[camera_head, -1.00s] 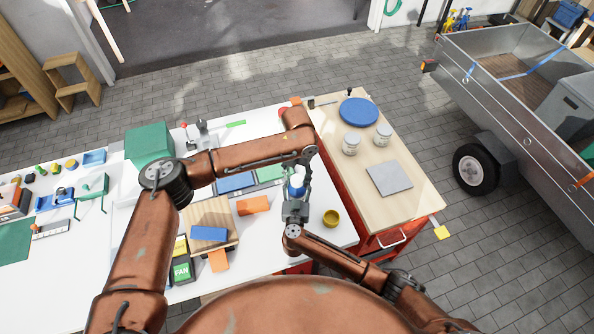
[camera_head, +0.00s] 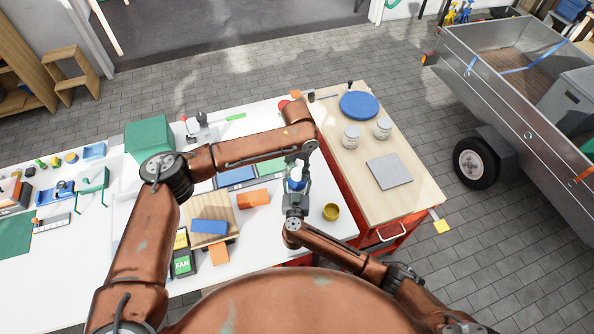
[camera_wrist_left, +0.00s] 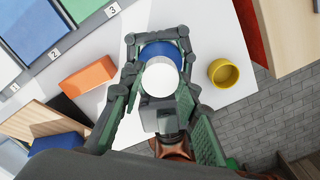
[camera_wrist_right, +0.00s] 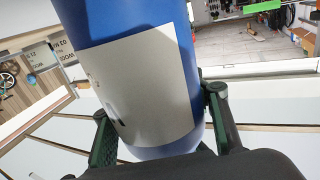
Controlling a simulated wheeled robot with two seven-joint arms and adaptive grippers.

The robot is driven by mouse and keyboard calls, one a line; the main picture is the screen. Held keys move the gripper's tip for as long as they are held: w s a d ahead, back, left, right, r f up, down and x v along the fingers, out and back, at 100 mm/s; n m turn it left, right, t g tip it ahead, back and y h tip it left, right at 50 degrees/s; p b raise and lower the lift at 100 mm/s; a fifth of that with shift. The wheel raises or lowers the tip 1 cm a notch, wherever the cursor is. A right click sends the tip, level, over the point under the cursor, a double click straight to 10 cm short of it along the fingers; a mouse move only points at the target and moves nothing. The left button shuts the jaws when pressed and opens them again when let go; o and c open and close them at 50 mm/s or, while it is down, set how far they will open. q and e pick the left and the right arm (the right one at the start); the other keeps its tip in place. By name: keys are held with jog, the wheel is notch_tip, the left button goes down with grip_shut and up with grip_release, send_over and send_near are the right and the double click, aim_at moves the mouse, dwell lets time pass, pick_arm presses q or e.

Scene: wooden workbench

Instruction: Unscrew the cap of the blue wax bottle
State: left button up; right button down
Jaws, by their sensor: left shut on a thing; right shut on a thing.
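The blue wax bottle (camera_head: 297,184) stands near the bench's right end; only a small part shows in the head view, between my grippers. In the right wrist view the bottle (camera_wrist_right: 135,75) fills the middle, blue with a white label. My right gripper (camera_wrist_right: 160,125) is shut on its body, one finger on each side. The left wrist view looks down on the round white cap (camera_wrist_left: 160,79) with the blue of the bottle around its far side. My left gripper (camera_wrist_left: 160,93) is shut on the cap from above. Whether the cap has turned or lifted cannot be told.
A yellow cup (camera_head: 331,212) stands just right of the bottle. An orange block (camera_head: 253,199) and a wooden stand with a blue block (camera_head: 210,226) lie to the left. A wooden-topped cart (camera_head: 408,203) with two jars and a blue disc adjoins the right side.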

pick_arm(q)
jog(key=n, duration=0.3)
jog(key=shift+d+n, duration=0.1)
jog(key=shift+n, duration=0.2)
jog(key=n, duration=1.6)
jog(key=shift+d, duration=0.1)
jog(key=n, duration=1.3)
jog(key=shift+w+r, duration=0.1)
jog(key=n, duration=0.7)
pick_arm(e)
jog(key=shift+s, duration=0.1)
pick_arm(q)
jog(key=n, duration=0.7)
jog(key=shift+a, duration=0.2)
jog(key=n, duration=0.3)
jog(key=shift+r+n, duration=0.1)
jog(key=shift+n, duration=0.3)
jog(key=n, duration=0.3)
jog(key=shift+n, duration=0.3)
jog(key=shift+r, duration=0.1)
